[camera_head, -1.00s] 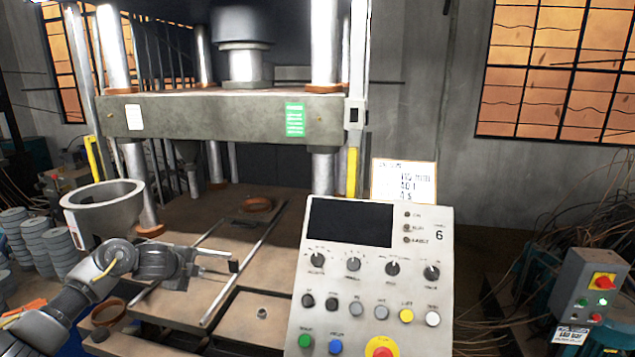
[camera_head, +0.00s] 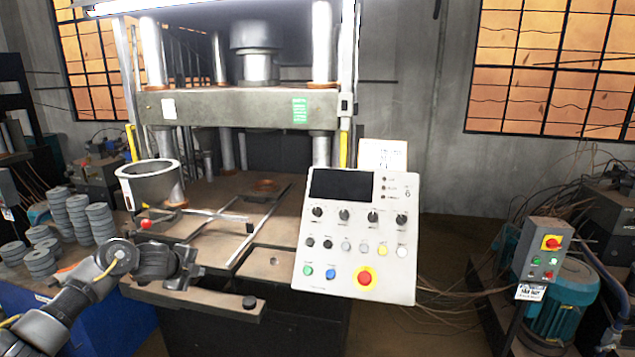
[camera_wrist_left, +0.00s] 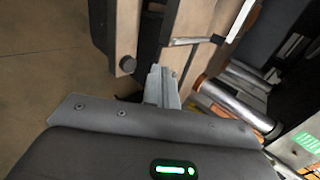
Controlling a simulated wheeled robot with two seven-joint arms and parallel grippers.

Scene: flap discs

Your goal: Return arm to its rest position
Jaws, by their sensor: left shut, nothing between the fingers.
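My left arm comes in from the left in the head view, bent at the wrist. Its gripper (camera_head: 190,268) is shut and empty, low in front of the press table (camera_head: 215,195), near the front bar with a black knob (camera_head: 249,301). In the left wrist view the closed fingers (camera_wrist_left: 160,85) point toward the edge of the press, with nothing between them. The knob (camera_wrist_left: 127,64) shows beside them there. My right gripper is not in view.
The control panel (camera_head: 350,235) stands right of the arm. Stacks of grey discs (camera_head: 77,215) stand at left. A switch box (camera_head: 543,256) and teal motor (camera_head: 563,305) are at right.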

